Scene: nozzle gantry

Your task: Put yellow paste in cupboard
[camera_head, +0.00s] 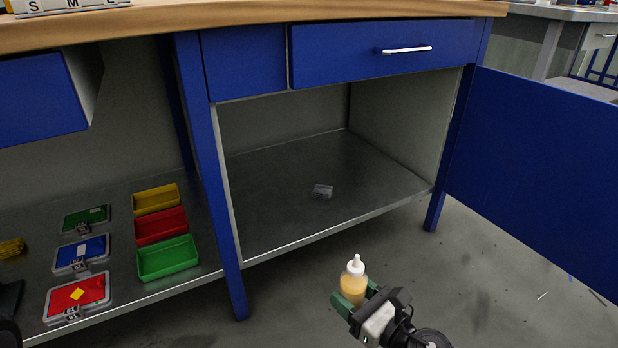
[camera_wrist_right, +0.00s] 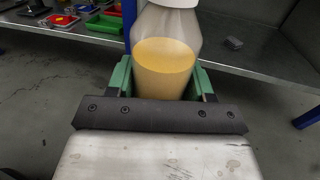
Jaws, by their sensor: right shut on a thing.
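The yellow paste is in a clear squeeze bottle (camera_head: 354,282) with a white nozzle cap, upright in the head view. My right gripper (camera_head: 350,298) is shut on it, in front of the cupboard and below its shelf level. In the right wrist view the bottle (camera_wrist_right: 166,66) stands between the green fingers of the gripper (camera_wrist_right: 162,80). My left gripper is not clearly visible.
A small grey block (camera_head: 323,191) lies on the cupboard floor. Yellow, red and green trays (camera_head: 168,258) and several coloured cases (camera_head: 78,296) sit on the shelf at left. A blue leg (camera_head: 222,220) stands left of the opening. A closed drawer (camera_head: 380,55) is above it.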

